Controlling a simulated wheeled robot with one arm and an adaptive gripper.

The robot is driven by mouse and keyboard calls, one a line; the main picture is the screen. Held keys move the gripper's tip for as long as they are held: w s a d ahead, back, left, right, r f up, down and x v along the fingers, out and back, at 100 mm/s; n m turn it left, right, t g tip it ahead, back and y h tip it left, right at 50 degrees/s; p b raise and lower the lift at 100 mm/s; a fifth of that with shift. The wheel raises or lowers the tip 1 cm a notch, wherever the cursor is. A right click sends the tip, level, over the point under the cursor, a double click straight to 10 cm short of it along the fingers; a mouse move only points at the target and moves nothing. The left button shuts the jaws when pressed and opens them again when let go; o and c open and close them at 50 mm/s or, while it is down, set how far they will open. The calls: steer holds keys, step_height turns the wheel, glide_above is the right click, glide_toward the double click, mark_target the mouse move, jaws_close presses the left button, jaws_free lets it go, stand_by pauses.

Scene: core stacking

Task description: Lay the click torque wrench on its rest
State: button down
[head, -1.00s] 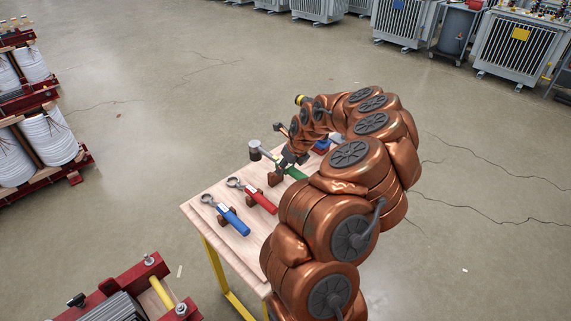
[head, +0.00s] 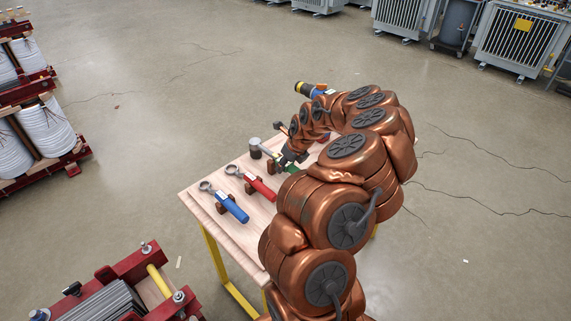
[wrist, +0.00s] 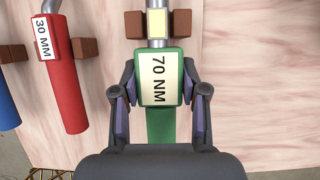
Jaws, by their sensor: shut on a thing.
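The click torque wrench has a green handle labelled 70 NM (wrist: 160,78) and a grey shaft with a pale yellow label. In the head view its green handle (head: 292,168) is partly hidden by my arm, and a dark round head (head: 255,149) is at its far-left end. My gripper (wrist: 161,103) is shut on the green handle, one finger on each side. In the wrist view the shaft lies between the two brown blocks of the rest (wrist: 126,24), as seen from above. I cannot tell whether it touches the rest.
A red wrench labelled 30 MM (wrist: 62,85) lies on its own brown blocks to the left. A blue wrench (head: 231,207) lies beyond it. The pale wooden table (wrist: 250,110) is bare right of the rest in the wrist view.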

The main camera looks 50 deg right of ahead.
steer(key=c, duration=0.5)
jaws_free()
steer(key=shift+c, duration=0.2)
steer(key=shift+r, duration=0.15)
steer(key=v, duration=1.1)
steer(key=shift+s+r, duration=0.2)
steer(key=shift+r, duration=0.15)
